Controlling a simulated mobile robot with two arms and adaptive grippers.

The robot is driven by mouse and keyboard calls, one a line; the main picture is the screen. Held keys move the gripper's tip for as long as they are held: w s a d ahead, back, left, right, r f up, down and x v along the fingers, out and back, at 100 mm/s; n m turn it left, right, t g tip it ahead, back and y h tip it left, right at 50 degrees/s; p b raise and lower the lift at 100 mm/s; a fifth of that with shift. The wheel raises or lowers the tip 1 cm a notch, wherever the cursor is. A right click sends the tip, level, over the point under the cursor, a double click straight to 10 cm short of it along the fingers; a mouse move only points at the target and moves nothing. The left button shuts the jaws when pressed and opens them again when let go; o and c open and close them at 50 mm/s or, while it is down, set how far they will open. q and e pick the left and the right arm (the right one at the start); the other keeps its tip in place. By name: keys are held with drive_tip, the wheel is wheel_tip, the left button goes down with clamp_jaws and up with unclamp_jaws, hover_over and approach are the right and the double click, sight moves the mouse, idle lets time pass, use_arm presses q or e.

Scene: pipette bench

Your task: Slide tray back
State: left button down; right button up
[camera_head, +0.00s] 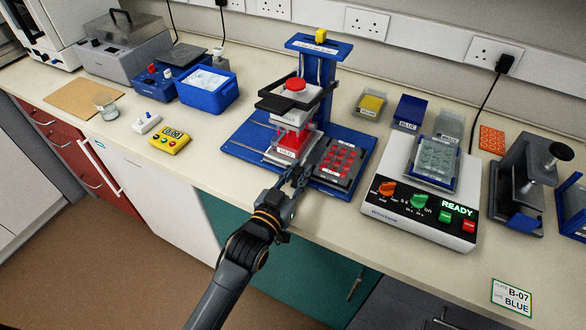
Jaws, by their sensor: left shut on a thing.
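The sliding tray (272,157) sits on the blue base of the pipetting stand (317,62). On the tray are a red reservoir (292,139), under the red-and-white head, and a dark plate with red wells (338,160) to its right. My left gripper (298,174) reaches in from the front and is shut at the tray's front edge, between reservoir and plate. The gripper hides the exact place of its hold. My right gripper is not in view.
A blue ice box (208,99) and yellow timer (170,140) stand to the left. A white device reading READY (420,218) with a clear plate on top stands to the right, beside a dark press (527,180). The front counter strip between is clear.

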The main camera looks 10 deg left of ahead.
use_arm(q)
drive_tip(key=c, duration=1.2)
unclamp_jaws()
drive_tip(key=shift+s+d, duration=0.1)
drive_tip(key=shift+d, duration=0.25)
drive_tip(key=shift+a, duration=0.15)
drive_tip(key=shift+s+a+f, duration=0.1)
drive_tip(key=shift+s, duration=0.25)
drive_tip(key=v, duration=1.1)
drive_tip(key=shift+s, duration=0.2)
